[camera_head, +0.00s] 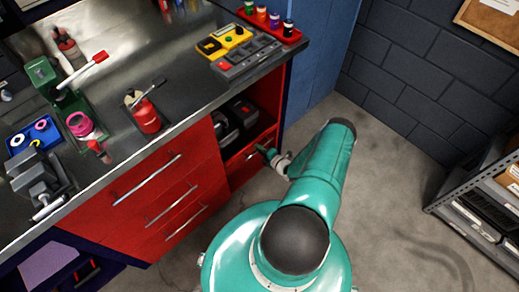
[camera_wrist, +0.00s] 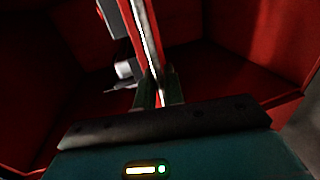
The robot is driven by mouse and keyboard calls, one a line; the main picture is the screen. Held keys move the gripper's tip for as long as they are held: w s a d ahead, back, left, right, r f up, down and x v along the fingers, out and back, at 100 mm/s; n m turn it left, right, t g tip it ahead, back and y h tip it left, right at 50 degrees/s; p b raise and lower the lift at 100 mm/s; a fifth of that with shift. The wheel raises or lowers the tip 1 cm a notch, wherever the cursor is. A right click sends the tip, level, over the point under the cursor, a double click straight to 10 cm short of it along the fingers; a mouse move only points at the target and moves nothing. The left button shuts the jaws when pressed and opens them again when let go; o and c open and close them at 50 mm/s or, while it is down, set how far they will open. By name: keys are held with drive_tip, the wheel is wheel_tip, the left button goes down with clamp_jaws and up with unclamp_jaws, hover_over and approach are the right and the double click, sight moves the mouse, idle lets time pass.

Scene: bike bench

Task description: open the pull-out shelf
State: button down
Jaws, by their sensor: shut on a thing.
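The pull-out shelf (camera_head: 246,157) is at the bottom of the open red compartment at the right end of the bench, with dark and grey items above it. In the wrist view its red front edge (camera_wrist: 131,22) runs upward, with a bright metal bar (camera_wrist: 150,40) along it. My gripper (camera_head: 262,150) is at the shelf's front. In the wrist view my gripper (camera_wrist: 158,92) is shut on the bar, one dark finger on each side. The fingertips are dim, and the far end of the bar is out of view. How far out the shelf stands is hard to tell.
Red drawers (camera_head: 150,205) with metal handles are left of the compartment. The steel benchtop (camera_head: 185,70) holds tools, a red tray and bottles. A blue panel (camera_head: 318,60) stands right of the compartment. A grey rack (camera_head: 470,200) stands at far right, with clear floor between.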

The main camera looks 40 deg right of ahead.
drive_tip(key=s, duration=3.1)
drive_tip(key=shift+s+d, duration=0.25)
drive_tip(key=shift+d, duration=0.2)
drive_tip(key=c, duration=1.6)
unclamp_jaws()
drive_tip(key=shift+c, duration=0.2)
drive_tip(key=s+r, duration=0.2)
drive_tip(key=s, duration=1.1)
drive_tip(key=shift+s+d+r, duration=0.2)
drive_tip(key=shift+s+r, duration=0.05)
drive_tip(key=shift+r, duration=0.1)
